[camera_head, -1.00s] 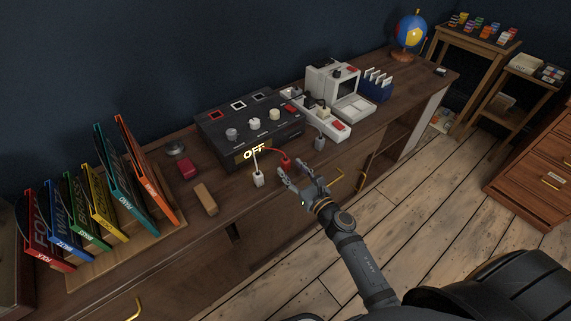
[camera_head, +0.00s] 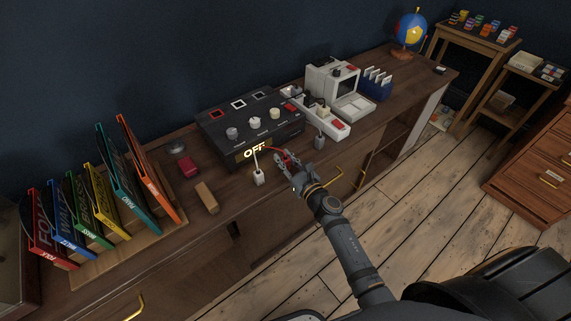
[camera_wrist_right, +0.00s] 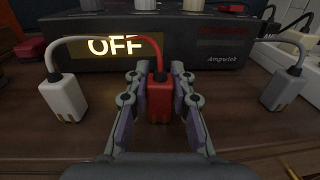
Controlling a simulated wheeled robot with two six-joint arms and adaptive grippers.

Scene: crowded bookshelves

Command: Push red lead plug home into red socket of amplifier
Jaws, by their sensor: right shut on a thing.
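The red lead plug (camera_wrist_right: 158,98) stands upright on the cabinet top, its cable curving up and left toward the amplifier. My right gripper (camera_wrist_right: 160,90) is shut on it, one finger on each side; in the head view the gripper (camera_head: 285,163) covers most of the plug. The amplifier (camera_head: 218,121) is a black box with a lit "OFF" display, just behind the gripper. On its top are a red-outlined square (camera_head: 212,115), a white-outlined square (camera_head: 238,105), another outlined square and several knobs. In the wrist view its front panel (camera_wrist_right: 180,48) lies beyond the plug. My left gripper is not in view.
A white plug (camera_head: 258,178) stands left of the gripper and a grey plug (camera_head: 319,141) right of it. A white power strip (camera_head: 335,129) lies right of the amplifier. A red block (camera_head: 187,168) and a wooden block (camera_head: 206,197) lie left. Records (camera_head: 110,190) stand at far left.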

